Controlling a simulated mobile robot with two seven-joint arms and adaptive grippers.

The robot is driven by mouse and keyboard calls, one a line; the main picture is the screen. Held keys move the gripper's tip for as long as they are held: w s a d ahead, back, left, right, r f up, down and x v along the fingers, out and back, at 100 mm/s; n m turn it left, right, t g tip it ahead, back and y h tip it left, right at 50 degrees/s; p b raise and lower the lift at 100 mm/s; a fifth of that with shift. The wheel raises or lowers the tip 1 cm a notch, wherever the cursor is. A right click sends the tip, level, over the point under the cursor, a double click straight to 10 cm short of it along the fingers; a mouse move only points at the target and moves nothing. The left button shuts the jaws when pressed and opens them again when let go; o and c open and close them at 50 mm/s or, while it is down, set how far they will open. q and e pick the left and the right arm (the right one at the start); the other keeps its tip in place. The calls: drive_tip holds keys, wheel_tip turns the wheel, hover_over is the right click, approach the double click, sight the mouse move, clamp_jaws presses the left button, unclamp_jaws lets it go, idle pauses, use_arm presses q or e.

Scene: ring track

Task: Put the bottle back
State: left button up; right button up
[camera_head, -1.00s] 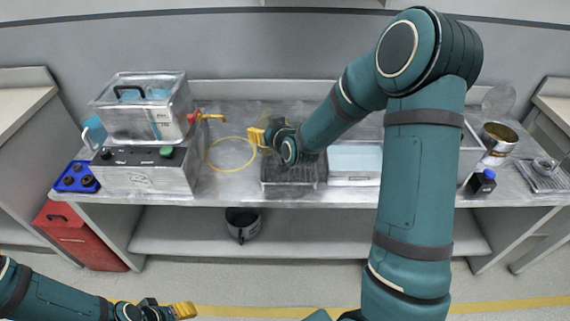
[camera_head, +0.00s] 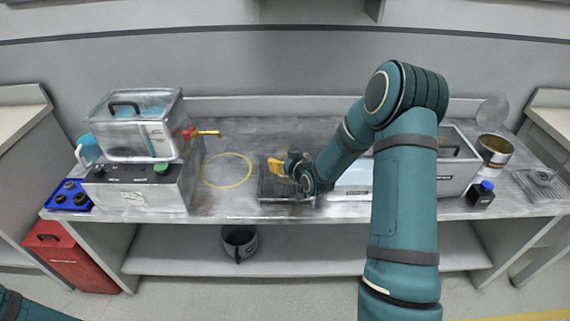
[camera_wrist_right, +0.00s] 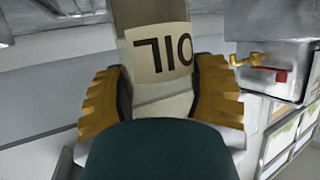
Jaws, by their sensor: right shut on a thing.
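My right gripper (camera_head: 279,166) is low over the dark slatted tray (camera_head: 272,190) at the middle of the bench. In the right wrist view, my right gripper (camera_wrist_right: 157,92) has its yellow fingers closed on both sides of a pale bottle (camera_wrist_right: 154,18). The bottle has a cream label that reads OIL, upside down in that picture. Its ends are cut off or hidden there, and in the head view it is hardly distinguishable near the gripper. My left gripper is out of view; only part of my left arm shows at lower left.
A yellow ring (camera_head: 228,170) lies left of the tray. A bath with a red-and-yellow tap (camera_head: 205,133) stands farther left, beside a blue rack (camera_head: 67,197). A dark blue-capped bottle (camera_head: 482,194) and an open can (camera_head: 495,151) are at right. A pot (camera_head: 239,243) stands below.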

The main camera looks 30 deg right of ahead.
drive_tip(key=shift+f, duration=0.4)
drive_tip(key=shift+f, duration=0.1)
drive_tip(key=o, duration=1.3)
